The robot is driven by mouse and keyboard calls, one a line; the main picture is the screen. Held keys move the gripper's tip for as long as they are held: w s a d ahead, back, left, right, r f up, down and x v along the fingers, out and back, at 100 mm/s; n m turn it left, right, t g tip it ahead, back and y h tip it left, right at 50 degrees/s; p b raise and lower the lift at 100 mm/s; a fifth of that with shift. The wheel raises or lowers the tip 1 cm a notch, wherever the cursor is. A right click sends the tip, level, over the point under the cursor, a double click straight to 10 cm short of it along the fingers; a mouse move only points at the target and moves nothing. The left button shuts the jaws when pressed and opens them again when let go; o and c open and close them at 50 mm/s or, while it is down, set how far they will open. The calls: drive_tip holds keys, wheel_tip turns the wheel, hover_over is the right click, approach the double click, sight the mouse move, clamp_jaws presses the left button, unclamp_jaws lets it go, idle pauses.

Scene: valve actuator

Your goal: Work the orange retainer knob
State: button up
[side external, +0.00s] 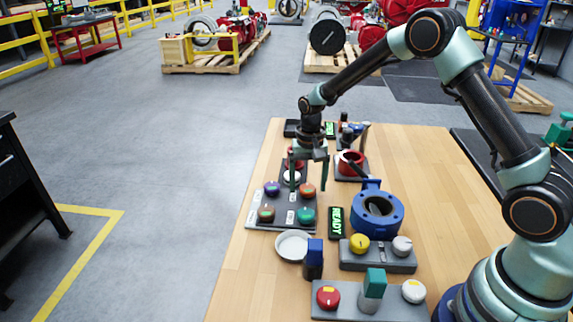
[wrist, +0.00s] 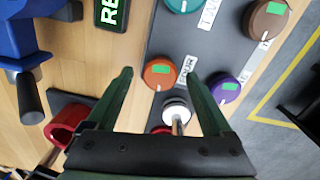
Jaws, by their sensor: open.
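The orange knob (side external: 308,191) sits on a dark panel with several other knobs. It has a green mark on its top, clear in the wrist view (wrist: 160,75). My gripper (side external: 308,186) points down at the panel with its two green fingers spread and nothing between them. In the wrist view the orange knob shows between the fingertips, with a gap on each side; I cannot tell the exact height of the tips above it.
A purple knob (wrist: 225,88) lies close beside one finger. A white knob (wrist: 175,109) with a metal shaft is between the finger bases. Teal (side external: 305,215) and brown (side external: 266,214) knobs share the panel. A blue ring housing (side external: 377,211) and red cup (side external: 350,162) stand right.

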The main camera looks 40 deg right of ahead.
sight(308, 188)
wheel_tip(308, 188, up, 12)
idle(0.4)
drive_tip(key=s+r+n+t, duration=0.3)
drive_tip(key=s+r+n, duration=0.1)
drive_tip(key=s+r, duration=0.6)
drive_tip(key=s+a+n+t, duration=0.1)
drive_tip(key=s+n+t, duration=0.1)
drive_tip(key=s, duration=0.7)
drive_tip(key=shift+a+n+t, duration=0.2)
drive_tip(key=shift+n+t, duration=0.1)
drive_tip(key=shift+n, duration=0.3)
drive_tip(key=shift+s, duration=0.1)
idle(0.4)
